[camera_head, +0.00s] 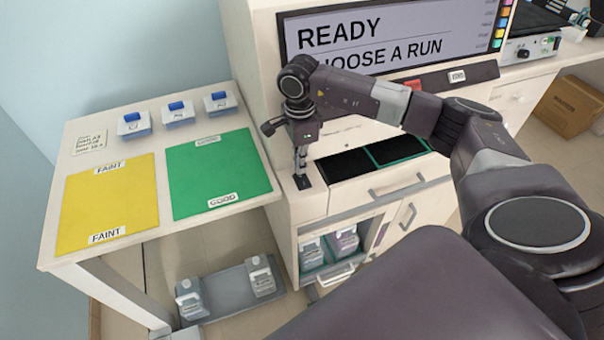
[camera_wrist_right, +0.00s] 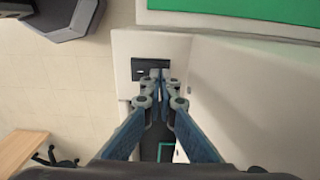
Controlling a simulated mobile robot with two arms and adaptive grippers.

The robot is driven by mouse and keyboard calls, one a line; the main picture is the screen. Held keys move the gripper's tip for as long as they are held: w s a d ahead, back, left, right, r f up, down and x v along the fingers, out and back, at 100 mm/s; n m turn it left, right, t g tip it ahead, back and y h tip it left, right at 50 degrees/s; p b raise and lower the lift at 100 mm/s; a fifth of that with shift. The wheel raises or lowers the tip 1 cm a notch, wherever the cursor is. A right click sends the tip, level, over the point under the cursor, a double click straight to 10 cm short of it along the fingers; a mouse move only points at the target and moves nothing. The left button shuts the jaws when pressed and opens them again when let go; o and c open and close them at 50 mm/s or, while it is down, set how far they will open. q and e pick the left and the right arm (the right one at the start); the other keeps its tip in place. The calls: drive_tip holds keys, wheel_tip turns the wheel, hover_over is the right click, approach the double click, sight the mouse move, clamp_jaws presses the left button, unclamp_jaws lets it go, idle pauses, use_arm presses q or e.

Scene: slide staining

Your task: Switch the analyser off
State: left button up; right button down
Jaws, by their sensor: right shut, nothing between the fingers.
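The analyser (camera_head: 275,85) is a large cream machine. Its screen (camera_head: 420,28) is lit and reads READY and CHOOSE A RUN. A small black switch plate (camera_head: 303,182) sits on the ledge at its front left corner. My right gripper (camera_head: 301,172) points down at this plate, shut and empty. In the right wrist view the closed fingertips (camera_wrist_right: 158,75) overlap the black plate (camera_wrist_right: 139,68) and hide part of it. I cannot tell whether they touch it. My left gripper is not in view.
A side table (camera_head: 62,170) on the left holds a yellow FAINT mat (camera_head: 108,200), a green GOOD mat (camera_head: 215,170) and several blue-topped blocks. Below, a grey tray (camera_head: 222,300) on the floor holds bottles. An open compartment with bottles (camera_head: 312,250) is under the analyser's drawer.

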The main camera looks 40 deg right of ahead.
drive_tip(key=shift+f+b, duration=0.65)
drive_tip(key=shift+f, duration=0.25)
drive_tip(key=shift+r, duration=0.15)
drive_tip(key=shift+r+p, duration=2.1)
drive_tip(key=shift+r, duration=1.35)
